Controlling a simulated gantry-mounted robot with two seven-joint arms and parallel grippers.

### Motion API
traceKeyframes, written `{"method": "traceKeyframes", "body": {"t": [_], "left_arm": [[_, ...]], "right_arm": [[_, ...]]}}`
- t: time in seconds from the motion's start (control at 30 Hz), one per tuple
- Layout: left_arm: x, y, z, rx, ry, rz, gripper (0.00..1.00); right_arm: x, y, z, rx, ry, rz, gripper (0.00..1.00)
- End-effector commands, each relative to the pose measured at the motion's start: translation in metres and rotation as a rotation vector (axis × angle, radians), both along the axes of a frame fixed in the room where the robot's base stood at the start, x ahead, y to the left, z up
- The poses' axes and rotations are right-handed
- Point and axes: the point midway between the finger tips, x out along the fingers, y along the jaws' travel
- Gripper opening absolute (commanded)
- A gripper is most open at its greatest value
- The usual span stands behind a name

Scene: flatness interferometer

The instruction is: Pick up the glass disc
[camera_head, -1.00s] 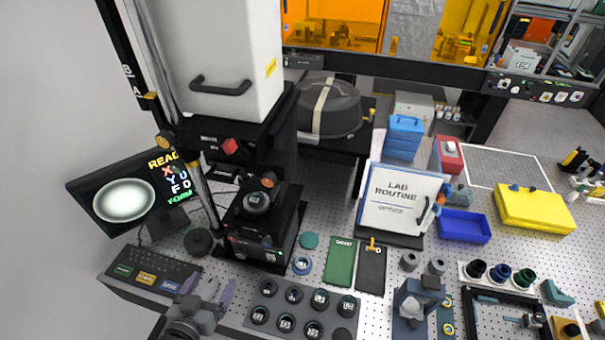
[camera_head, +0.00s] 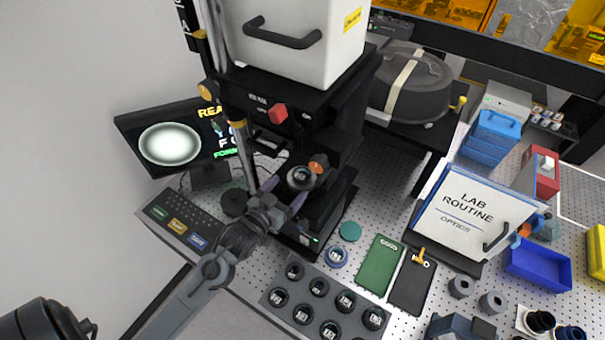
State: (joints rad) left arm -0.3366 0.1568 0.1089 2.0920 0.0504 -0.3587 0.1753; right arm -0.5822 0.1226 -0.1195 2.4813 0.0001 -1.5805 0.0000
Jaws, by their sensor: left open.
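A round glass disc in a dark rim (camera_head: 301,177) sits on the stage of the black interferometer, left of the middle. My left gripper (camera_head: 288,188) reaches in from the lower left, its two purple fingers apart and pointing at the disc from its near left side. Nothing shows between the fingers. Whether they touch the disc or stage cannot be told. Several similar dark-rimmed round pieces sit in a grey rack (camera_head: 271,307) nearer the front. My right gripper is not in view.
A monitor (camera_head: 133,135) and keyboard (camera_head: 165,226) stand left. The interferometer's white housing (camera_head: 290,62) rises behind the stage.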

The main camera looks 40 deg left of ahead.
Motion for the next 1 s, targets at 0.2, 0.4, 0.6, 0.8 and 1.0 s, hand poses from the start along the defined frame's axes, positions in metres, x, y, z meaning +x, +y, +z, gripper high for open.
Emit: {"method": "traceKeyframes", "body": {"t": [0.2, 0.4, 0.6, 0.8, 1.0], "left_arm": [[0.011, 0.001, 0.0, 0.0, 0.0, 0.0, 0.89], [0.036, 0.004, -0.001, 0.0, -0.001, 0.0, 0.89], [0.054, 0.006, -0.007, 0.0, 0.0, 0.0, 0.89], [0.056, 0.006, -0.008, 0.0, 0.0, 0.0, 0.89], [0.056, 0.006, -0.008, 0.0, 0.0, 0.0, 0.71]], "right_arm": [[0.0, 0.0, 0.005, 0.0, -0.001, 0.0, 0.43], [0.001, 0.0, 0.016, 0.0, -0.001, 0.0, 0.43], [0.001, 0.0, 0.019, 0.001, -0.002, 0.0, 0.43], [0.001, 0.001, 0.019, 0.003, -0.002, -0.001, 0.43], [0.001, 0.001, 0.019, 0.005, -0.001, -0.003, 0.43]]}}
